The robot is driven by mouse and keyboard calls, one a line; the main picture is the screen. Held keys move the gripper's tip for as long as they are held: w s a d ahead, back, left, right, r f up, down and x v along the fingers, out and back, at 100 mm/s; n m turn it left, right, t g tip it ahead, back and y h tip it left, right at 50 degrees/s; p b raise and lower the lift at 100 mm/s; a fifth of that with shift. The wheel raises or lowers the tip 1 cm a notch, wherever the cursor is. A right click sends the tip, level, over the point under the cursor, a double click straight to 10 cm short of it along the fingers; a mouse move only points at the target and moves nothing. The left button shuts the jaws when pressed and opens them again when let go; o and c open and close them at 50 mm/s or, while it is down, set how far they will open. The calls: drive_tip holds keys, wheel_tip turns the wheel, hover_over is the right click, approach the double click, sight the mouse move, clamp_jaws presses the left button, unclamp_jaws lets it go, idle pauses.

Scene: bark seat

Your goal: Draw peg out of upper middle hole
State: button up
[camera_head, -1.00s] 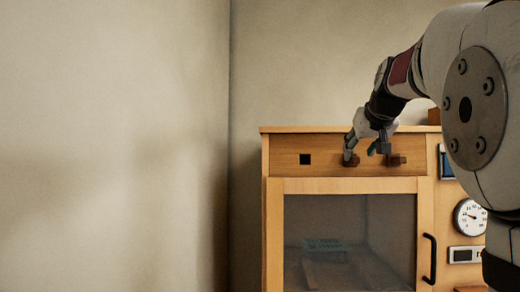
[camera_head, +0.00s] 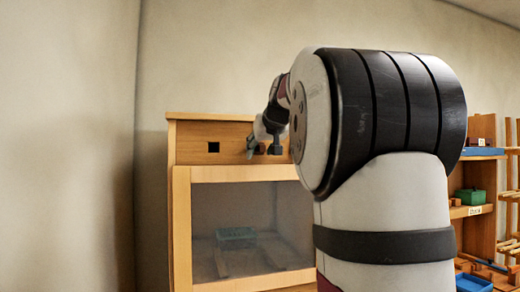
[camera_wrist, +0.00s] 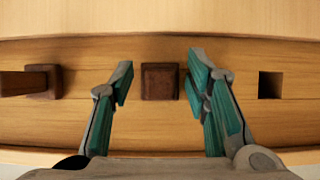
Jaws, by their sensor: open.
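The middle peg (camera_wrist: 160,82) shows as a dark brown square end in the upper board (camera_wrist: 140,118) of the wooden cabinet. My gripper (camera_wrist: 161,78) is open, its teal-padded fingers on either side of the peg with gaps on both sides. I cannot tell how deep the fingers reach along it. In the head view my gripper (camera_head: 264,146) is at the upper board, and my arm hides the board's right part. The upper middle hole itself is hidden by the peg.
Another brown peg (camera_wrist: 42,82) sticks out at the left of the wrist view. An empty square hole (camera_wrist: 270,85) is at the right there. Below the board is a glass-fronted door (camera_head: 245,230). Shelves with a green bin (camera_head: 470,197) stand at the right.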

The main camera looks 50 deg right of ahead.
drive_tip(key=shift+c, duration=0.3)
clamp_jaws()
drive_tip(key=s+a+p, duration=0.2)
drive_tip(key=s+a, duration=0.3)
drive_tip(key=s, duration=0.4)
drive_tip(key=shift+a, duration=0.25)
idle(1.0)
idle(0.5)
